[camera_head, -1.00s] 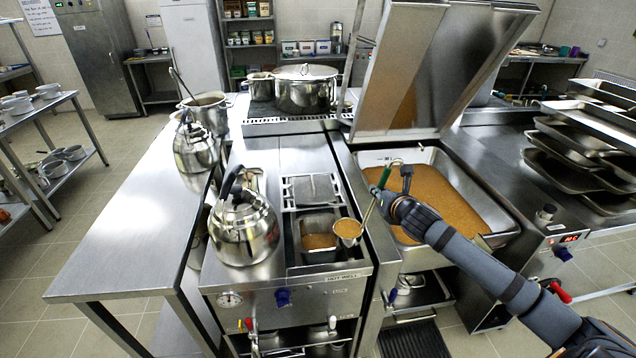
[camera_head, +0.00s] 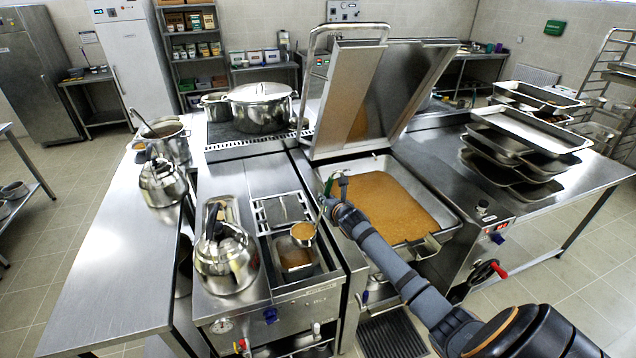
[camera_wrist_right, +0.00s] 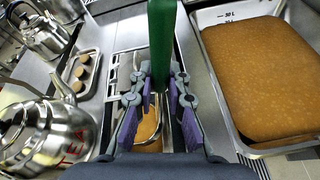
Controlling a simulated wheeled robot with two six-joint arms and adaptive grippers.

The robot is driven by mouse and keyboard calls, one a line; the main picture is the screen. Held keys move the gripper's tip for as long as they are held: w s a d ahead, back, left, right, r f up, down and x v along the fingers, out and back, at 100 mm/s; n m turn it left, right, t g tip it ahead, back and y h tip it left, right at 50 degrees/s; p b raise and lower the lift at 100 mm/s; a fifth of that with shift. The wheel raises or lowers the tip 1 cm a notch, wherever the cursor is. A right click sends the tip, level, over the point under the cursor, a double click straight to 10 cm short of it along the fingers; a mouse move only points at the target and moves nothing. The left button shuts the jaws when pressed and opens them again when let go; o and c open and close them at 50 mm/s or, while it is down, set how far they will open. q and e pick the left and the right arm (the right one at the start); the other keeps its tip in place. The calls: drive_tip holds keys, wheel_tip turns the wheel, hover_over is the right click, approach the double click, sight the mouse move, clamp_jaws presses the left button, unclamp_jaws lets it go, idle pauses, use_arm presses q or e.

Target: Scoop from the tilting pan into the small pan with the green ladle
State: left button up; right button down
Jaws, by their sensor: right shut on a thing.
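My right gripper (camera_head: 332,202) is shut on the handle of the green ladle (camera_wrist_right: 162,45). The ladle's bowl (camera_head: 303,231) is full of brown food and looks about level. It hangs above the back part of the small pan (camera_head: 296,266), which sits in the well of the counter unit and has some brown food in it. The tilting pan (camera_head: 455,222) stands open to the right, with a broad layer of the same brown food; it also shows in the right wrist view (camera_wrist_right: 240,135). My left gripper is out of view.
A kettle (camera_head: 226,262) stands left of the small pan, and another kettle (camera_head: 162,184) behind it. The tilting pan's raised lid (camera_head: 345,95) stands behind. A lidded stockpot (camera_head: 262,110) is at the back. Stacked trays (camera_head: 520,135) fill the right counter. The left counter's front is clear.

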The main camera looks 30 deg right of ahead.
drive_tip(key=shift+w+a+r+p, duration=0.4)
drive_tip(key=shift+w+a+p, duration=0.35)
drive_tip(key=shift+a+p, duration=0.1)
drive_tip(key=shift+w+a+f, duration=0.1)
drive_tip(key=shift+a+f, duration=0.05)
drive_tip(key=shift+f, duration=0.05)
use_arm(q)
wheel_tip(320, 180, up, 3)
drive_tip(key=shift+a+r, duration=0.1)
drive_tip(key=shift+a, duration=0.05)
use_arm(e)
drive_tip(key=shift+f, duration=0.1)
